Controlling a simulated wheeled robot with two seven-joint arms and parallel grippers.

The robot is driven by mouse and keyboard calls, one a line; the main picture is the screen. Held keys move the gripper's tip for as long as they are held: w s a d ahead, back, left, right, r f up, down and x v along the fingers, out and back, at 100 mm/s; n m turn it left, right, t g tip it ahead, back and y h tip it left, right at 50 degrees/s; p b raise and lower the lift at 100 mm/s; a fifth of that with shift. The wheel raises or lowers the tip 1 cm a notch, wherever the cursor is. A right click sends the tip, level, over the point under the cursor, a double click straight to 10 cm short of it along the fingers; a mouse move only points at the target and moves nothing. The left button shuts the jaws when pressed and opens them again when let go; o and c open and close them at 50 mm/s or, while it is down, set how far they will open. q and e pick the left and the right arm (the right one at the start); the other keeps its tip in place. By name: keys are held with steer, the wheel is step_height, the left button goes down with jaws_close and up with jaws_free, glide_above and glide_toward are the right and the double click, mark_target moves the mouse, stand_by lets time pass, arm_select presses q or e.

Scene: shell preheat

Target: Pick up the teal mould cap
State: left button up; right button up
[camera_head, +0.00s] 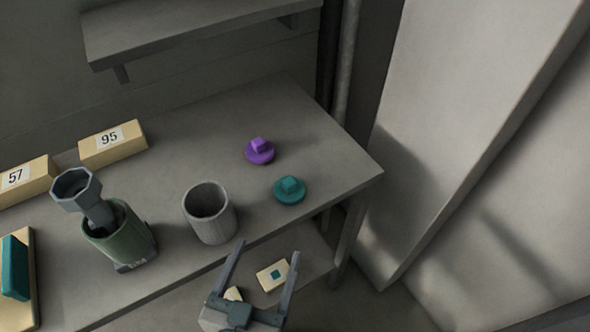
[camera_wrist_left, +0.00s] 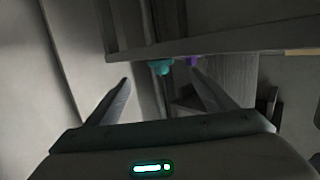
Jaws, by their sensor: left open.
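The teal mould cap (camera_head: 290,191) is a round disc with a small block on top. It lies on the table (camera_head: 330,172) near the front edge, towards the right corner. It also shows in the left wrist view (camera_wrist_left: 161,67), small and between the fingers but beyond them. My left gripper (camera_head: 268,248) is open and empty. In the head view it appears in front of the table's front edge, below the cap and apart from it. My right gripper is in neither view.
A purple cap (camera_head: 260,151) lies just behind the teal one. A grey cup (camera_head: 209,213) and a green holder (camera_head: 121,237) with a grey tool stand to the left. Blocks labelled 95 (camera_head: 113,145) and 57 (camera_head: 24,181) lie behind. A lower shelf (camera_head: 312,262) holds a teal-marked card (camera_head: 274,275).

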mark_target(284, 202)
arm_select(q)
steer(key=p+x, duration=0.1)
steer(key=x, duration=0.3)
steer(key=p+x, duration=0.1)
steer(key=x, duration=0.2)
steer(key=r+p+x, duration=0.1)
steer(key=p+x, duration=0.1)
steer(key=x, duration=0.2)
steer(key=shift+w+d, duration=0.1)
steer(key=shift+w, duration=0.35)
steer(key=shift+w+d+f, duration=0.1)
steer(key=shift+w, duration=0.3)
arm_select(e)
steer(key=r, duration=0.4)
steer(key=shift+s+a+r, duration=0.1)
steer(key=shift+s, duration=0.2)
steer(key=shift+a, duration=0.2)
